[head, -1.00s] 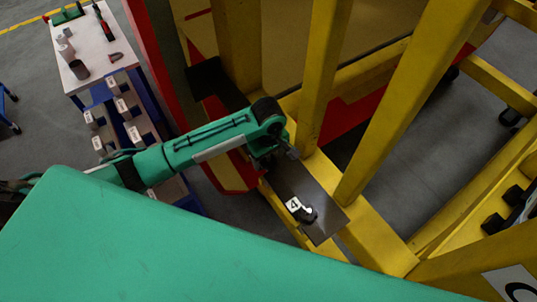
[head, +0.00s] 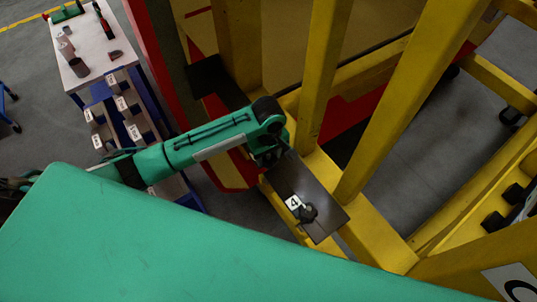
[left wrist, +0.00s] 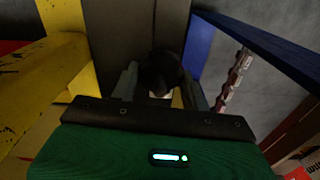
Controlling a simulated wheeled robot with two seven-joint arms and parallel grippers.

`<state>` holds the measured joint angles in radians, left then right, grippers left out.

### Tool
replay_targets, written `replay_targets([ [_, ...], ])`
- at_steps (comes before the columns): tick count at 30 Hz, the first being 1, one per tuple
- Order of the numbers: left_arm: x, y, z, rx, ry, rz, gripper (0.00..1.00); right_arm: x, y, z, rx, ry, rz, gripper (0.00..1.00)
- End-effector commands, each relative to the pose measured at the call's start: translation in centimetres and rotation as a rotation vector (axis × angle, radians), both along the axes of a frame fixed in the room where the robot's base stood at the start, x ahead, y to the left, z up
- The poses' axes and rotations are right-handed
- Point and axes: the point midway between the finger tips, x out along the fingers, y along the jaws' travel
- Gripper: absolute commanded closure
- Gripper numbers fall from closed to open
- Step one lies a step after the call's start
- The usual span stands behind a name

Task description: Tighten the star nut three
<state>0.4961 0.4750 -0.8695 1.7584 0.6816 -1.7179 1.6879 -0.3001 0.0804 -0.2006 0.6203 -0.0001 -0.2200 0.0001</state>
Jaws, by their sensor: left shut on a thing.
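My left gripper (head: 270,158) points down at the upper end of the dark metal plate (head: 315,192) on the yellow frame. In the left wrist view my left gripper (left wrist: 160,85) is shut on a dark round star nut (left wrist: 160,70), with one finger on each side of it. A pale patch shows just below the nut, but no number on it can be read. Another black star nut (head: 307,212), beside a label "4" (head: 293,203), sits at the plate's lower end, apart from the gripper. My right gripper is not in view.
Yellow beams (head: 320,75) rise close to the right of my left gripper. A white-topped table (head: 88,40) with tools and cups and a blue rack with numbered labels (head: 122,103) stand at the upper left. Open floor shows between the beams.

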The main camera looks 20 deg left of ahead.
Motion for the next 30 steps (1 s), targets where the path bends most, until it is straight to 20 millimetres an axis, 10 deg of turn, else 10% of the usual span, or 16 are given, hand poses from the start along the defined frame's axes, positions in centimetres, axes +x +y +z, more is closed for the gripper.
replay_targets([
  [30, 0.08, -0.03, 0.13, -0.001, -0.002, -0.916, 0.77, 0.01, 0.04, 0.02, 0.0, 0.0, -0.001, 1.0],
])
